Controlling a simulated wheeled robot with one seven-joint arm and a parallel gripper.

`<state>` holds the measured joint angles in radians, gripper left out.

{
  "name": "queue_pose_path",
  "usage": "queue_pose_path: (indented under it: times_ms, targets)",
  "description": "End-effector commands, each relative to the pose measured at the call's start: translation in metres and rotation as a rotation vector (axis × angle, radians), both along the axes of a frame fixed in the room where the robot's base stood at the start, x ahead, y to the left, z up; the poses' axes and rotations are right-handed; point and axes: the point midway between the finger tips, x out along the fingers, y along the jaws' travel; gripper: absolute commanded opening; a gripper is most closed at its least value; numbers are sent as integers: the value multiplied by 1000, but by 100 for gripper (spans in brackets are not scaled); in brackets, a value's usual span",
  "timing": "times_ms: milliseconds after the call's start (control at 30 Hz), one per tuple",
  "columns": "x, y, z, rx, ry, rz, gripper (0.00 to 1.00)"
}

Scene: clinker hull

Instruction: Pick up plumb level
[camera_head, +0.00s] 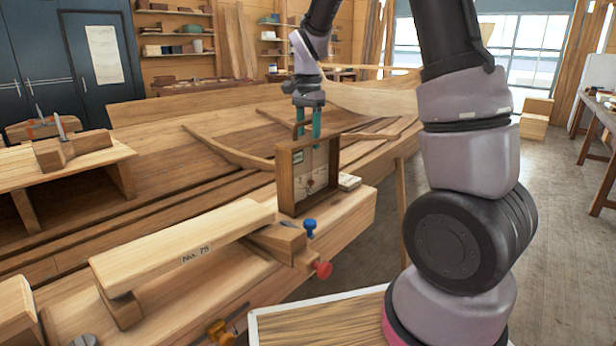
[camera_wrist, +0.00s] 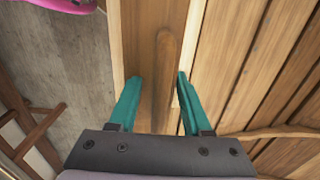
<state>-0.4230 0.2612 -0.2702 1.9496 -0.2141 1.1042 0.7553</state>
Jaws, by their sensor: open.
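What looks like the plumb level (camera_head: 318,175) is a brown wooden frame with a pale, marked face. It stands upright on the light wooden beam in the middle of the head view. My gripper (camera_head: 308,136) points down at its top edge, with its teal fingers apart. In the wrist view, the brown top bar of the plumb level (camera_wrist: 162,85) runs lengthwise between the open fingers of my gripper (camera_wrist: 158,77), with a gap on each side. The fingers partly cover its top in the head view, and I cannot tell how deep they reach.
A pale block (camera_head: 349,182) lies just right of the frame. A raised plank labelled No. 75 (camera_head: 180,245), a blue knob (camera_head: 310,226) and a red knob (camera_head: 323,269) are in front. Hull planks (camera_head: 240,125) spread behind.

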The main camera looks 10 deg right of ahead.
Motion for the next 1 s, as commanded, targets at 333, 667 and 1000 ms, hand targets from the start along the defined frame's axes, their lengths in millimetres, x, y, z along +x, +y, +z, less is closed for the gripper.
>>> queue_pose_path:
  times_ms: [333, 667, 1000]
  targets:
    - [0, 0, -8, 1, -1, 0, 45]
    - [0, 0, -8, 1, -2, 0, 0]
    - [0, 0, -8, 1, -2, 0, 0]
